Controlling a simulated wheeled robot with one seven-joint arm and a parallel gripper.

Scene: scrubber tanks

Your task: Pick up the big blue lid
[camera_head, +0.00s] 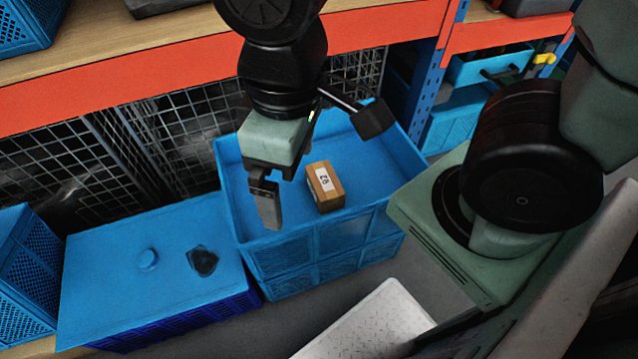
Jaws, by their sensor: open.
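The big blue lid (110,285) is a flat, light blue panel with a small round knob (148,259) on top. It lies flat on a darker blue crate (185,323) at the lower left. A dark, irregular patch or object (202,262) shows on its right part. My gripper (268,208) is up and to the right of the lid, pointing down over the neighbouring blue bin, apart from the lid. It is open and empty, seen nearly edge-on, so one finger mostly hides the other.
The blue bin (285,262) right of the lid holds a small brown box (325,187) with a white label. Wire mesh panels (70,165) and an orange-edged shelf (150,75) stand behind. Another blue crate (28,275) is close on the lid's left.

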